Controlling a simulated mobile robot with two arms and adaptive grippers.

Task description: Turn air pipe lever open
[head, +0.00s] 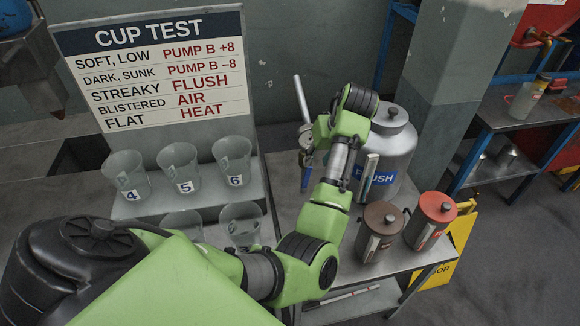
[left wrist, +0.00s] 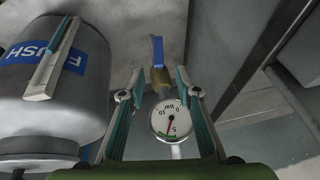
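The air pipe lever is a blue handle (head: 305,178) that hangs down beside a pale upright pipe (head: 301,98) in the head view. In the left wrist view the blue lever (left wrist: 158,49) stands on a brass valve (left wrist: 160,76), above a round white gauge (left wrist: 170,119). My left gripper (left wrist: 159,82) is open, with its fingers apart on either side of the valve and gauge. Whether they touch anything I cannot tell. In the head view the left gripper (head: 309,145) is at the pipe, partly hidden by my green arm. My right gripper is not in view.
A grey FLUSH tank (head: 394,150) stands right beside the gripper. Brown (head: 378,232) and red-lidded (head: 431,220) canisters stand in front of it. Numbered cups (head: 185,172) and the CUP TEST sign (head: 150,70) are to the left. The bench edge is close on the right.

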